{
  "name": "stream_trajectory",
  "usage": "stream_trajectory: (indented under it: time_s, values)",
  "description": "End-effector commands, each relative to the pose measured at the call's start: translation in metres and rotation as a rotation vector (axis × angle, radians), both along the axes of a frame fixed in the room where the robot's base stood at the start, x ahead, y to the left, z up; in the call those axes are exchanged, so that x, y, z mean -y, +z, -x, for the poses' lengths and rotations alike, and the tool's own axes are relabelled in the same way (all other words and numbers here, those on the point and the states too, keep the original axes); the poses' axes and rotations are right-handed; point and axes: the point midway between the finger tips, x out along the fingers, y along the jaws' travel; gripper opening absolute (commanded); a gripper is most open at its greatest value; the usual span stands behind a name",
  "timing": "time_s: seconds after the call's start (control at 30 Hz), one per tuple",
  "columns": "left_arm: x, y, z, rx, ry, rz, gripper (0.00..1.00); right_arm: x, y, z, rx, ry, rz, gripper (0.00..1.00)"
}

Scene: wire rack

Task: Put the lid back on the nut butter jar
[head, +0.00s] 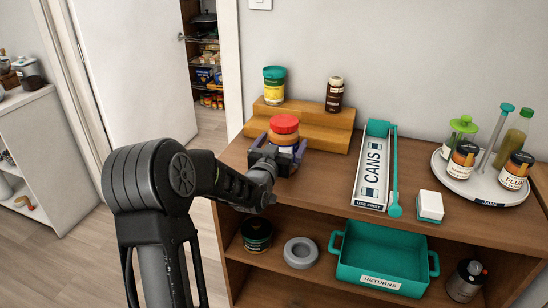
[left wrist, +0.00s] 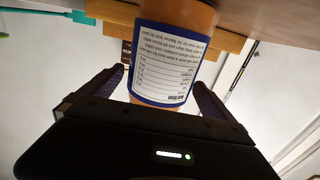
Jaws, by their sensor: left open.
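A jar with a red lid (head: 285,124) on top stands upright on the wooden top, just in front of the stepped riser. Its orange-brown body with a blue-edged white label (left wrist: 170,60) fills the middle of the left wrist view. I cannot tell how firmly the lid is seated; the lid is hidden in the left wrist view. My left gripper (head: 281,158) is open, with one finger on each side of the jar; gaps show between fingers and jar in the left wrist view (left wrist: 165,92). My right gripper is in neither view.
The wooden riser (head: 318,132) holds a teal-lidded jar (head: 274,85) and a brown bottle (head: 334,94). A CANS tray (head: 374,165), a white box (head: 429,206) and a round turntable (head: 455,184) with jars stand to the right. A teal RETURNS bin (head: 383,258) is on the lower shelf.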

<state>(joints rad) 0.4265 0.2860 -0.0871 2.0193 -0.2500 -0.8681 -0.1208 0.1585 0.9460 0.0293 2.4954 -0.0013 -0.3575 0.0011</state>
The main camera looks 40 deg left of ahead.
Motion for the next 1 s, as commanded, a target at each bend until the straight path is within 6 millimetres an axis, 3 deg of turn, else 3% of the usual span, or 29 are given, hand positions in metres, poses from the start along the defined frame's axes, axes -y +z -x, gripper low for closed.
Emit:
stream_trajectory:
  time_s: [0.5, 0.7, 1.0]
  values:
    - [0.031, -0.001, 0.089, 0.002, 0.001, -0.002, 1.0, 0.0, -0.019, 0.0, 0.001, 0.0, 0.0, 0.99]
    - [0.035, 0.0, 0.101, 0.001, 0.0, 0.0, 1.0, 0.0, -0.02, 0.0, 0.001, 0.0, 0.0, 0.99]
    - [0.036, 0.0, 0.101, 0.0, 0.0, 0.0, 1.0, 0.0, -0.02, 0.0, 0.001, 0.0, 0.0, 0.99]
